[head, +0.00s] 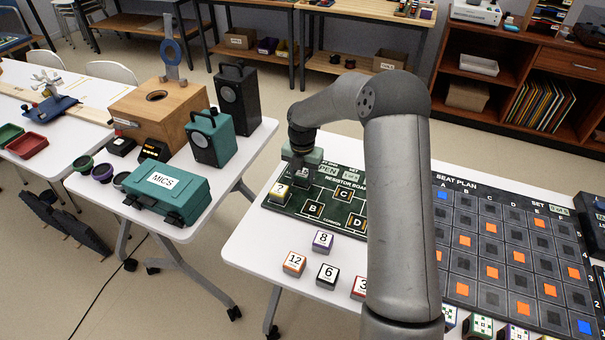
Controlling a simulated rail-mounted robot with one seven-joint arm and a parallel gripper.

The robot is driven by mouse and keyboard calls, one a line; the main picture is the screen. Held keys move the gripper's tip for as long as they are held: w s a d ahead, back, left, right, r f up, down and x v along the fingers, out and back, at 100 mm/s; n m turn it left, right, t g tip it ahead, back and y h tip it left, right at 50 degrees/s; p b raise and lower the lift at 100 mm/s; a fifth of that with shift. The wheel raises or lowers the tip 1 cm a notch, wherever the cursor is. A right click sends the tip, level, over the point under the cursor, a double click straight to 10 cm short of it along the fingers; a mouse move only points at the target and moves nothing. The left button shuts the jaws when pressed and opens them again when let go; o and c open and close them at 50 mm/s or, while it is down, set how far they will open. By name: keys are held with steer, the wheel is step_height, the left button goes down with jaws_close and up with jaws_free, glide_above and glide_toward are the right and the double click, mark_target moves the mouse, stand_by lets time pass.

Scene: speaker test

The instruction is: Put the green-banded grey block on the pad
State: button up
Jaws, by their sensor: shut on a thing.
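My gripper (300,172) is at the far left part of the dark green resistor board (287,211), pointing down. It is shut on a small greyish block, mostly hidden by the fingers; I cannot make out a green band. The board has outlined square pads lettered B (313,209), C (344,195) and D (357,223). A yellow-banded block (279,193) with a "?" on top sits at the board's left side, just in front of my gripper. I cannot tell whether the held block touches the board.
Blocks numbered 8 (322,241), 12 (293,264), 6 (327,276) and 3 (359,288) stand on the white table (254,246) in front of the board. My arm hides the board's right part. A seat-plan board (483,200) lies to the right.

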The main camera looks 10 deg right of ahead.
mark_target(303, 174)
steer(key=shift+f, duration=0.1)
steer(key=o, duration=1)
step_height(303, 174, up, 12)
steer(key=shift+r, duration=0.2)
